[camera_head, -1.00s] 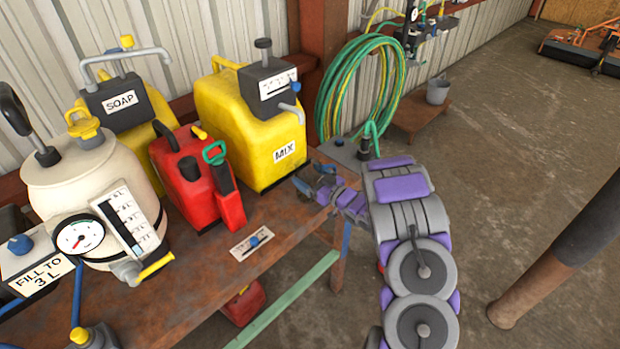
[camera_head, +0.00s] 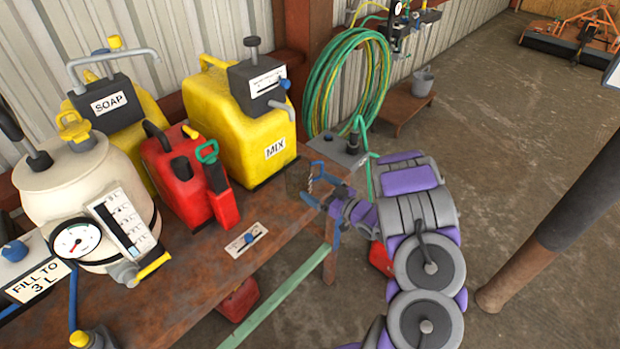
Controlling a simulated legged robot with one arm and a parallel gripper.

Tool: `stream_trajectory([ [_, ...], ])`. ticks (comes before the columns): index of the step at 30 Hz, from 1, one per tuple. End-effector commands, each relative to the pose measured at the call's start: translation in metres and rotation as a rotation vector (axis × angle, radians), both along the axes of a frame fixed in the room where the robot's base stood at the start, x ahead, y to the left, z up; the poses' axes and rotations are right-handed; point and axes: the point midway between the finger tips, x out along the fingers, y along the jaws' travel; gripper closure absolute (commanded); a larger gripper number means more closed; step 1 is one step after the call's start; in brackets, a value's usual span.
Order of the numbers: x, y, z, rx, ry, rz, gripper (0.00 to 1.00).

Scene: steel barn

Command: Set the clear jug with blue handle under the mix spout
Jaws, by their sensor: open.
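The yellow MIX container (camera_head: 240,135) stands at the back right of the bench, and its grey mix spout (camera_head: 284,109) points right and down from the dark cap block. The clear jug (camera_head: 296,181) is faint and see-through, at the bench's right end, below and slightly right of the spout. A blue part, probably its handle (camera_head: 316,168), shows on its right. My gripper (camera_head: 311,184) is open at the jug's right side, around or beside the handle; I cannot tell which. My wrist hides part of that area, and the jug's contact with the bench is unclear.
A red fuel can (camera_head: 190,180), yellow SOAP container (camera_head: 125,120) and cream tank (camera_head: 85,190) crowd the bench's left. A grey box (camera_head: 345,150) and hose coil (camera_head: 345,85) are beyond the jug.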

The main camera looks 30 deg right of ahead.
Motion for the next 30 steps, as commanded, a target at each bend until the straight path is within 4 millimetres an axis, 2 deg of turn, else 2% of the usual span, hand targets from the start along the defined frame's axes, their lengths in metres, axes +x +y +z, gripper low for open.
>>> stream_trajectory([
  [3,-0.013,-0.008,0.0,0.004,-0.001,-0.002,0.0],
  [9,-0.02,-0.013,-0.002,0.007,0.0,-0.001,0.0],
  [16,-0.006,-0.023,0.001,-0.113,0.098,-0.054,0.0],
  [20,0.008,-0.039,0.017,-0.277,0.229,-0.155,0.0],
  [23,0.01,-0.053,0.035,-0.384,0.34,-0.253,0.0],
  [26,0.004,-0.065,0.056,-0.456,0.446,-0.356,0.0],
  [30,-0.016,-0.072,0.088,-0.507,0.589,-0.49,0.0],
])
